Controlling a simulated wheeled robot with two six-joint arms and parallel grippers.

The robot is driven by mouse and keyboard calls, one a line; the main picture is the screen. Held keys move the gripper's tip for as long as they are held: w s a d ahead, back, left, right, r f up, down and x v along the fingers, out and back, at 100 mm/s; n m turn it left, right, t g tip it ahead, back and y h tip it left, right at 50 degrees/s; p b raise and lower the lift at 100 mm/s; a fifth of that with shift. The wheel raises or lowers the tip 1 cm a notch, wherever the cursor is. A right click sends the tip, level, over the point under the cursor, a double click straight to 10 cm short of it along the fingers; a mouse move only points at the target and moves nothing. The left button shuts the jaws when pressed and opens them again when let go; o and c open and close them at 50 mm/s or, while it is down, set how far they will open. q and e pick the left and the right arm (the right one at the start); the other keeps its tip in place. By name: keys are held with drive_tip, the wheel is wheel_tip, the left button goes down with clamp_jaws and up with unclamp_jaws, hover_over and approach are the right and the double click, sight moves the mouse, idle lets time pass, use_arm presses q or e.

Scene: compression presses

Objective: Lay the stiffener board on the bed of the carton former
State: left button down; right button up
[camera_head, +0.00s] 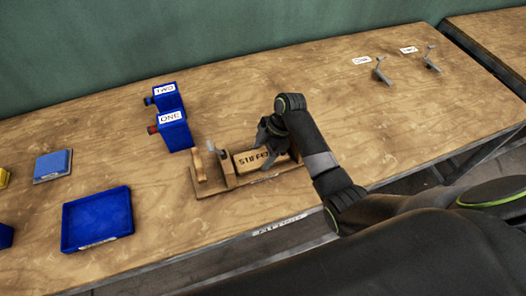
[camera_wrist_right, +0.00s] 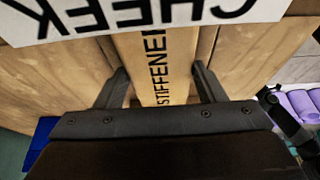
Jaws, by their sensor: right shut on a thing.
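The stiffener board (camera_head: 249,160) is a light wooden block with dark "STIFFENER" lettering, and it also shows in the right wrist view (camera_wrist_right: 155,62). My right gripper (camera_head: 268,141) is shut on it, with one finger on each side in the wrist view (camera_wrist_right: 161,88). The board is over the carton former (camera_head: 206,190), a wooden fixture with a flat base and upright blocks at its left. I cannot tell whether the board touches the bed, because the gripper and arm hide its right part. My left gripper is not in view.
A white label reading "CHEEK" (camera_wrist_right: 140,17) crosses the top of the wrist view. Blue boxes marked "TWO" (camera_head: 167,98) and "ONE" (camera_head: 174,131) stand behind left. A blue tray (camera_head: 97,242) and a blue pad (camera_head: 53,164) lie left. Grey levers (camera_head: 380,70) stand back right.

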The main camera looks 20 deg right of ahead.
drive_tip(key=o, duration=1.1)
drive_tip(key=p+v, duration=0.3)
drive_tip(key=v, duration=1.4)
drive_tip(key=shift+r, duration=0.25)
drive_tip(key=shift+s+f, duration=0.1)
